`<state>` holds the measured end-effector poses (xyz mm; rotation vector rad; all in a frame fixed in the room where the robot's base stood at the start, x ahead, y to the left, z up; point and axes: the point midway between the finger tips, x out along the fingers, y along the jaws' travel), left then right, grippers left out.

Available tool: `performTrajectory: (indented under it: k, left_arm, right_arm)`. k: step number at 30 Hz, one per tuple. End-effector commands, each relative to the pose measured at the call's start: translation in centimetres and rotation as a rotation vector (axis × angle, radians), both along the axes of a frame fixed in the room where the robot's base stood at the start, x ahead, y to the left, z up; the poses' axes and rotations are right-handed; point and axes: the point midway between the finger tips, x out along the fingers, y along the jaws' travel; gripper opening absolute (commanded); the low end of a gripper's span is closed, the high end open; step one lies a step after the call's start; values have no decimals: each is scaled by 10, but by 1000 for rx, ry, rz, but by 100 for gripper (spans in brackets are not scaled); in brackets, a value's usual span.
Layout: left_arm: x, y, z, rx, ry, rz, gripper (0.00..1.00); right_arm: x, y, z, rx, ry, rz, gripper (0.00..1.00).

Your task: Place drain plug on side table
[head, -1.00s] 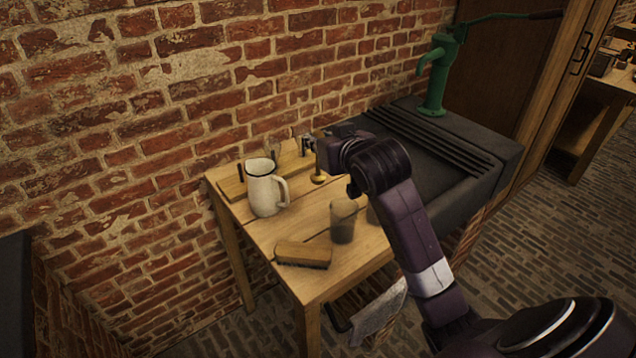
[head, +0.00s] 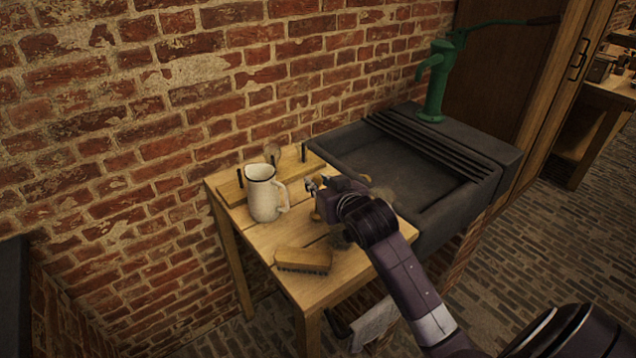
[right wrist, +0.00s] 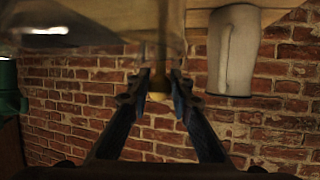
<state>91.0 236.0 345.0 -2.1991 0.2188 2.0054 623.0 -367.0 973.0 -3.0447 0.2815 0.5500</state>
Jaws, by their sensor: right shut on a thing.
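The drain plug (head: 316,215) is a small brass-coloured piece, mostly covered by my right gripper in the head view. In the right wrist view the plug (right wrist: 158,96) shows as a small brass knob between the fingertips. My right gripper (head: 313,186) is shut on it over the wooden side table (head: 245,238), right of the white pitcher. I cannot tell whether the plug touches the tabletop. My left gripper is not in view.
The white pitcher (head: 264,198) stands close left of the gripper. A wooden brush (head: 303,260) lies at the table's front. A glass (head: 340,237) is partly hidden behind my arm. The dark stone sink (head: 400,165) with a green pump (head: 436,85) adjoins on the right.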

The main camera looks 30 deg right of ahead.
Motion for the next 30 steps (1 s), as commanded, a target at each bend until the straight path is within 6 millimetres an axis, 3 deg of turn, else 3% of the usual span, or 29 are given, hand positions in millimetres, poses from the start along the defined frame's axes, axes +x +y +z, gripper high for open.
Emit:
performTrajectory:
  k: [4,5,9,20,30]
  left_arm:
    - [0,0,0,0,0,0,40]
    - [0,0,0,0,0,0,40]
    - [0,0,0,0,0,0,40]
    - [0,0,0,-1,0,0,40]
    - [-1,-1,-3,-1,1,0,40]
  right_arm:
    - [0,0,-1,-1,-4,0,0]
    - [0,0,-3,0,0,0,23]
    - [0,0,-2,0,0,0,37]
    - [-2,0,2,0,-1,0,37]
    - [-55,11,21,0,-2,1,37]
